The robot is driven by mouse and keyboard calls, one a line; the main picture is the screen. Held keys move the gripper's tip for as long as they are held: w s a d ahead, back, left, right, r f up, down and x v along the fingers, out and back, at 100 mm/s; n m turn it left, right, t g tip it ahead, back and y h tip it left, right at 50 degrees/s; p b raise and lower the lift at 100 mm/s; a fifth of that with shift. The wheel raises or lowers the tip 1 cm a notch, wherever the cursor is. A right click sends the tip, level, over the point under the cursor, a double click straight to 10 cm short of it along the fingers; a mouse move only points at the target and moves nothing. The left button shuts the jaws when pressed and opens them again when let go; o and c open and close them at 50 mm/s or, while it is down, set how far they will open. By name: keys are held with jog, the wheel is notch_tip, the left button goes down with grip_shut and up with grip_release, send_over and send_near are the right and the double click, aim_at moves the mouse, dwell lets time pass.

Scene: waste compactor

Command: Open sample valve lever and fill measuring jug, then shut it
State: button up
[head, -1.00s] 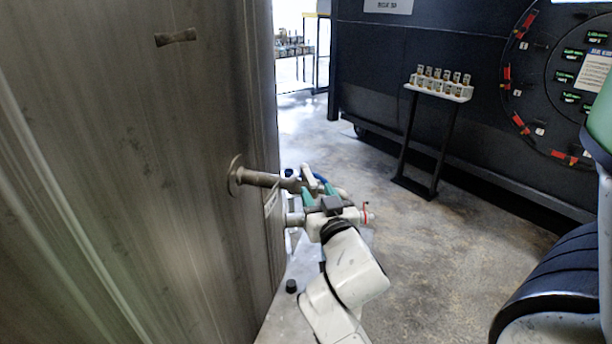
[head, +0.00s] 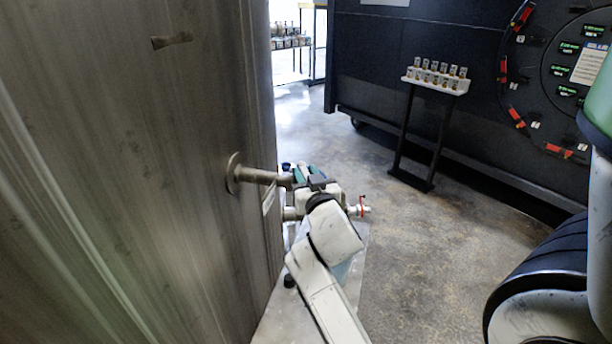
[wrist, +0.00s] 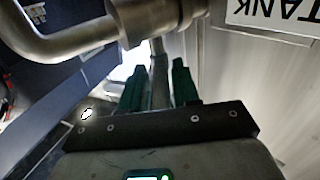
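A steel pipe (head: 262,177) comes out of the tank wall at the left and ends at my gripper (head: 302,172). In the wrist view a pipe fitting (wrist: 150,20) crosses the top, with a curved spout at its left. A narrow grey metal lever (wrist: 160,72) reaches from it between the two green fingers of my gripper (wrist: 159,75). One finger is on each side, close to the lever. I cannot tell whether they press on it. In the head view my arm covers most of the valve. I cannot make out a measuring jug.
The tank wall (head: 130,200) fills the left side. A small red-handled fitting (head: 362,206) is just right of my gripper. A stand (head: 437,84) with several small bottles stands before a dark machine wall. Floor between them is clear.

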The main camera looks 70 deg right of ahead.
grip_shut()
jog(key=shift+w+f+g+b, duration=0.2)
jog(key=shift+g+b, duration=0.1)
jog(key=shift+b, duration=0.55)
jog(key=shift+a+m+b, duration=0.1)
jog(key=shift+m+b, duration=0.2)
jog(key=shift+b, duration=0.25)
jog(key=shift+w+a+r+m+g+h+b, duration=0.1)
jog(key=shift+w+m+g+h+b, duration=0.2)
jog(key=shift+m+g+h+b, duration=0.95)
jog(key=shift+w+a+m+g+y+b, duration=0.1)
jog(key=shift+w+m+g+y+b, duration=0.4)
jog(key=shift+g+b, duration=1.65)
jog(key=shift+w+a+r+m+g+h+b, duration=0.15)
jog(key=shift+m+g+h+b, duration=0.85)
jog(key=shift+b, duration=1.4)
